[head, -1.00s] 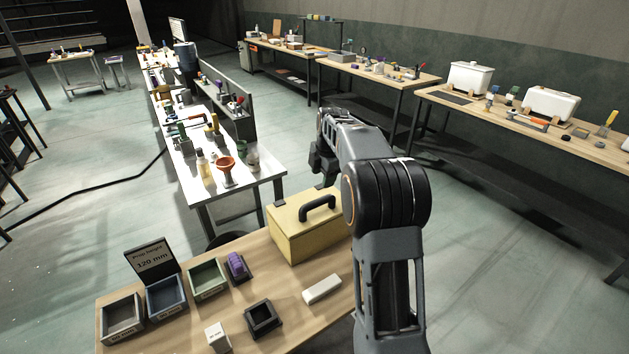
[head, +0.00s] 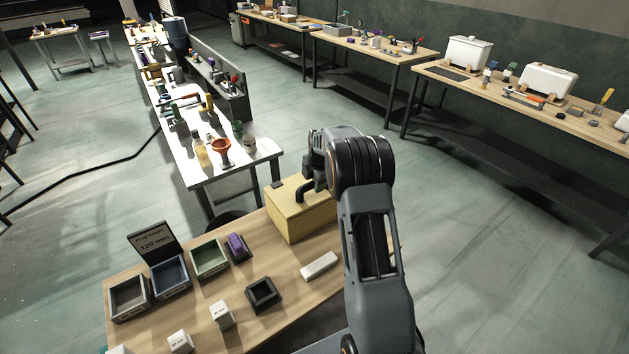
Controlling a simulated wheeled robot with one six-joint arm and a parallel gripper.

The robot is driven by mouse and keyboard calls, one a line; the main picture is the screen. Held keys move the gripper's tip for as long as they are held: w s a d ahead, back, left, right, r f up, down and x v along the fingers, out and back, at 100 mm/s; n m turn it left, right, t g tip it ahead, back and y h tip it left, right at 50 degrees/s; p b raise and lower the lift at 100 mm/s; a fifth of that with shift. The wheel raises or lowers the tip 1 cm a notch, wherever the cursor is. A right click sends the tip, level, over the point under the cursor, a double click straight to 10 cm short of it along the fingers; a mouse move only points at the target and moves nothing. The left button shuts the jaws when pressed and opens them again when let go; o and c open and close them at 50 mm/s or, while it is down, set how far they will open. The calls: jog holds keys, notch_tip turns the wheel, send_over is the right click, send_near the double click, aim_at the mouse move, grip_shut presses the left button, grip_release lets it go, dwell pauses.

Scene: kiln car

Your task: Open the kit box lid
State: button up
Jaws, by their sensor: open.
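The kit box (head: 301,222) is a pale yellow box on the far right part of the near wooden table. Its lid looks closed, with a dark handle (head: 305,190) on top. My gripper (head: 309,184) is above the box, close by the handle, and my arm hides the right part of the lid. The jaws are open. I cannot tell whether they touch the handle or stand around it.
The wooden table (head: 205,318) also holds open bins, such as a grey one (head: 129,299), a purple item (head: 237,246), a black square tray (head: 263,293) and white blocks (head: 320,266). A cluttered white bench (head: 235,168) stands behind the box.

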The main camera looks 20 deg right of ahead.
jog(key=shift+f, duration=0.3)
grip_shut()
dwell(0.5)
